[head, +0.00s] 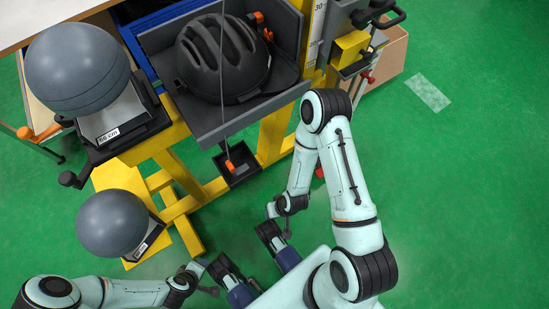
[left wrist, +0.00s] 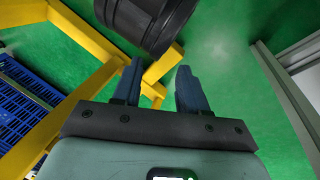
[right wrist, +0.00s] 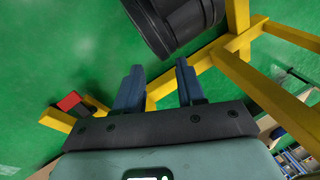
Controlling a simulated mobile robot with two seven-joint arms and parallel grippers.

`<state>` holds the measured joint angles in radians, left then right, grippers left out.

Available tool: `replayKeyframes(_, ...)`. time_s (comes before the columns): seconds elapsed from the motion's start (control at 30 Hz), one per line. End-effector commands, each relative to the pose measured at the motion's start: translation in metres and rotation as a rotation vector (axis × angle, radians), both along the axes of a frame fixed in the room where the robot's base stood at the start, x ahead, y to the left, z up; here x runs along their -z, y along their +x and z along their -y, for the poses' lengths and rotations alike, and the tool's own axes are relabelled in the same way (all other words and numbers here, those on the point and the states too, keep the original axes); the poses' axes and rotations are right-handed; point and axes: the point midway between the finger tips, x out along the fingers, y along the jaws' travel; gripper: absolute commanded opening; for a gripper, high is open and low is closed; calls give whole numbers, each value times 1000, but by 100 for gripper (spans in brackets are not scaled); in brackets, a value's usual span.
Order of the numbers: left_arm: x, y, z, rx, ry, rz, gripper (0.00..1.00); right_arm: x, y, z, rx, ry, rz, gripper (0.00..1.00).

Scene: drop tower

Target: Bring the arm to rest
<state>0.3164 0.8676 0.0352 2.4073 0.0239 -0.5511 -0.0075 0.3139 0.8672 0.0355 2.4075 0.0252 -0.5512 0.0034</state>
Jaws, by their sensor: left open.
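My left arm comes in along the bottom left of the head view, bent low in front of the yellow frame. Its gripper (head: 241,296) is at the bottom centre, partly cut off by the picture edge. In the left wrist view its two blue fingers (left wrist: 159,70) stand apart with nothing between them. My right arm rises from the lower right, bends at a high elbow and comes back down. Its gripper (head: 287,261) is close beside the left one. In the right wrist view its fingers (right wrist: 158,70) are apart and empty.
A black helmet (head: 222,58) sits in a grey tray (head: 252,108) on the yellow frame (head: 180,158). Grey balls rest on stands at the upper left (head: 78,68) and below it (head: 112,224). A cardboard box (head: 390,58) stands at the back.

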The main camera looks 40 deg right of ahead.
Motion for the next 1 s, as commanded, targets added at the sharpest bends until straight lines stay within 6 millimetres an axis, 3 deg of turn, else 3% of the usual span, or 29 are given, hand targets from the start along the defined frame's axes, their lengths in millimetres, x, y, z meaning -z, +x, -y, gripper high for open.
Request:
replayKeyframes(0.27, 0, 0, 0, 0, 0, 0, 43, 0, -1, 1, -12, -1, 1, 39)
replayKeyframes(0.37, -9, -3, 1, 3, -3, -5, 43, -8, -4, 0, -14, 1, -5, 39)
replayKeyframes(0.47, -33, -12, 5, 11, -13, -26, 43, -32, -13, -4, -23, 12, -26, 39)
replayKeyframes(0.8, -144, -57, 26, 72, -78, -183, 43, -144, -57, -25, -81, 76, -181, 39)
replayKeyframes(1.0, -181, -65, 33, 94, -101, -238, 43, -181, -65, -32, -104, 99, -235, 39)
